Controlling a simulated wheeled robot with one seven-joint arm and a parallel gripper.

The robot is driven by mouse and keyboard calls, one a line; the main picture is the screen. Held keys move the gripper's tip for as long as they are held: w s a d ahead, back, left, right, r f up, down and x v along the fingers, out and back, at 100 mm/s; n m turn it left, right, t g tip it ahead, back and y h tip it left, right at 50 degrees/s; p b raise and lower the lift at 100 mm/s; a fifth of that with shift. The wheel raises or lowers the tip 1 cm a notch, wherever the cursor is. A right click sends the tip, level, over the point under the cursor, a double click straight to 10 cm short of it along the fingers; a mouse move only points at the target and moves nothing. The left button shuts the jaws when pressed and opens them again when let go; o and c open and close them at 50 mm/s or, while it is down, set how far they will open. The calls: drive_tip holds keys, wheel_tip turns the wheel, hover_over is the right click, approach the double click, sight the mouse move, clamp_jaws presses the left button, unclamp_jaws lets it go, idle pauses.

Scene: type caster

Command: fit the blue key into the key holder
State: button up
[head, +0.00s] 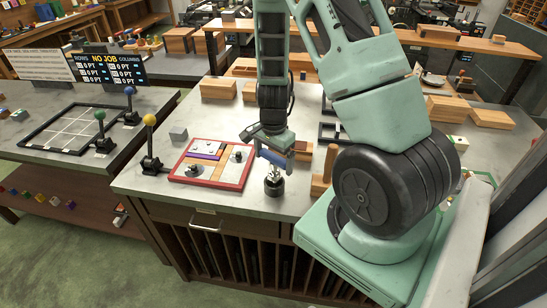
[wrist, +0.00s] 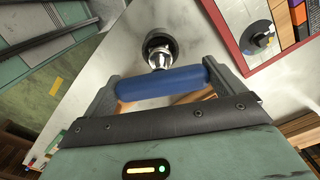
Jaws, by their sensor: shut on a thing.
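The blue key has a blue bar handle (wrist: 160,87) and a silver shaft (wrist: 158,58). My gripper (wrist: 168,82) is shut on the handle, with one finger at each end of the bar. In the head view my gripper (head: 272,156) is low over the bench's front edge, the blue bar between its fingers. The key holder (head: 273,188) is a small dark round piece with a silver top, directly below. In the wrist view its dark ring (wrist: 160,38) surrounds the far end of the shaft. Whether the shaft is inside it or just above, I cannot tell.
A red-framed board (head: 213,165) with coloured blocks and knobs lies left of the holder. Wooden blocks (head: 326,172) stand close on the right. The bench's front edge is near.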

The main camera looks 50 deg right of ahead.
sight(273, 165)
drive_tip(key=shift+f+b, duration=1.4)
drive_tip(key=shift+f, duration=0.25)
drive_tip(key=o, duration=1)
drive_tip(key=shift+o, duration=0.2)
wheel_tip(273, 165, up, 18)
drive_tip(key=p, duration=0.1)
drive_tip(key=shift+f, duration=0.25)
drive_tip(key=s+a+f+n+y+b, duration=0.1)
drive_tip(key=s+a+n+b, duration=0.1)
drive_tip(key=a+n, duration=0.7)
drive_tip(key=s+a+f+n+b, duration=0.1)
drive_tip(key=a+f+n+b, duration=0.2)
drive_tip(key=a, duration=0.9)
drive_tip(key=s+a+n+b, duration=0.2)
drive_tip(key=s+a+n, duration=0.9)
drive_tip(key=s+n, duration=0.1)
drive_tip(key=shift+f+n+b, duration=0.2)
drive_tip(key=shift+n+b, duration=0.2)
drive_tip(key=shift+n, duration=0.5)
